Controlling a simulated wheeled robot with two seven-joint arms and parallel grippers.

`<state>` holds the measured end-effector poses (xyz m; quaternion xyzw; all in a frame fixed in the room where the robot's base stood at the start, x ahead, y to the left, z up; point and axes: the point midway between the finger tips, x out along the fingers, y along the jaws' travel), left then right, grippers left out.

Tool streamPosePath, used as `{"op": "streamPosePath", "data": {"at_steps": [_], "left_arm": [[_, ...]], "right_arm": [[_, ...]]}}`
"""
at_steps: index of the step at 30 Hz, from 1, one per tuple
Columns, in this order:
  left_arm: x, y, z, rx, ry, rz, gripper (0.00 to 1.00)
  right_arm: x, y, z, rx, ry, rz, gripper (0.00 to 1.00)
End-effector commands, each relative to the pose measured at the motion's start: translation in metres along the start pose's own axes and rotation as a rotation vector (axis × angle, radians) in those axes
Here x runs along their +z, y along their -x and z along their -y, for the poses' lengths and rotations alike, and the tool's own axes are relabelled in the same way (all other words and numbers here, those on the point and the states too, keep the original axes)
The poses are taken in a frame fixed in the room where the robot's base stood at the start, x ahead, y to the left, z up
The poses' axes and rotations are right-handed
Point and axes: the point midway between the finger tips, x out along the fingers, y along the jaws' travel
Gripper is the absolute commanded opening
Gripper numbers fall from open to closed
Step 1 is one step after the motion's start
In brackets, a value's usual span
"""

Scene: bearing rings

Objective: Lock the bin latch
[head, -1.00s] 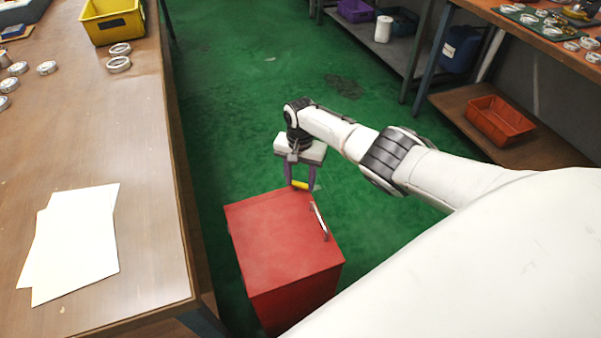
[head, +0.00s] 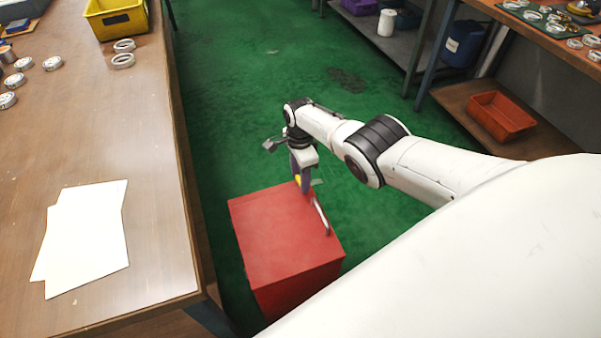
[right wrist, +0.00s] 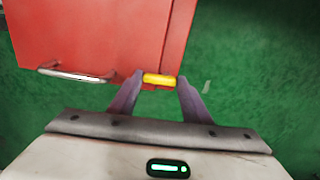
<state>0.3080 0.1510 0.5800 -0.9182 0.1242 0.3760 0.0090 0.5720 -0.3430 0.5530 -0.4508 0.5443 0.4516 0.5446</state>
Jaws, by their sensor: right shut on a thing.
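The red bin (head: 285,235) stands on the green floor with its lid down, and a curved metal handle (head: 321,216) is on its right side. In the right wrist view the bin (right wrist: 90,30) fills the upper left, with the handle (right wrist: 75,75) on it. The yellow latch (right wrist: 159,79) sits at the bin's edge. In the head view my right gripper (head: 302,184) is at the bin's far edge and partly hides the latch. My left gripper is not in view.
A wooden table (head: 150,240) with white paper sheets (head: 90,240), metal rings (head: 123,60) and a yellow bin (head: 117,18) is on the left. Shelves with an orange tray (head: 502,115) are at the right. Green floor is clear beyond the red bin.

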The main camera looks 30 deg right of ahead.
Motion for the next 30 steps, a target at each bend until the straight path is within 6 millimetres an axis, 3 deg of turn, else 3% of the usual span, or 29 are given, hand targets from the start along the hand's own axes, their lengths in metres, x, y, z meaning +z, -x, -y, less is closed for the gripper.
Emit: {"op": "streamPosePath", "data": {"at_steps": [20,21,24,30], "left_arm": [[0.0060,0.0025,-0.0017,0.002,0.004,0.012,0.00],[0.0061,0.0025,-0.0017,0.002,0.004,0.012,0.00],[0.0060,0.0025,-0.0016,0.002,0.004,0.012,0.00],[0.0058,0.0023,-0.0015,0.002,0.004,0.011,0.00]], "right_arm": [[-0.0015,0.0004,-0.0003,0.002,-0.071,-0.004,0.21],[-0.0015,0.0004,-0.0002,0.002,-0.071,-0.004,0.45],[-0.0012,0.0004,-0.0002,0.001,-0.070,-0.003,0.62],[-0.0003,0.0003,0.0000,0.001,-0.068,-0.002,0.62]]}}
